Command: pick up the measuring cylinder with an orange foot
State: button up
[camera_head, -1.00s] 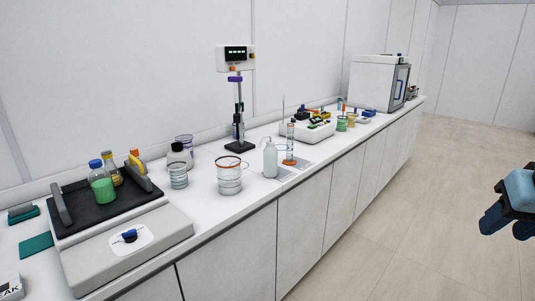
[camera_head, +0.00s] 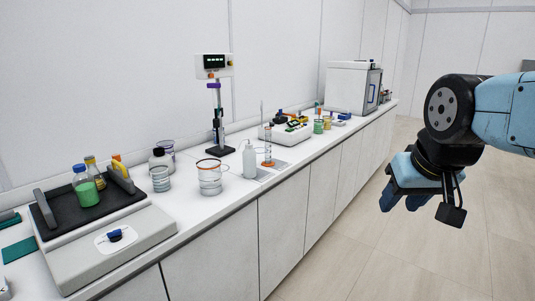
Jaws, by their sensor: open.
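The measuring cylinder with an orange foot (camera_head: 268,148) stands upright on the white bench, just right of a white wash bottle. It is slim and clear, and its orange foot rests near the bench's front edge. My gripper (camera_head: 402,203) hangs at the right of the view, over the floor in front of the cabinets. It points down, open and empty, well apart from the cylinder. The inner faces of its fingers are hard to make out.
The wash bottle (camera_head: 249,160) and an orange-rimmed beaker (camera_head: 210,180) stand left of the cylinder. A tall stirrer stand (camera_head: 220,130) is behind. A white device (camera_head: 286,134) sits behind to the right. A shaker with bottles (camera_head: 110,240) is at left. The floor is clear.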

aim_at(268, 162)
jog(key=u, duration=0.05)
jog(key=i, duration=1)
jog(key=z, duration=0.05)
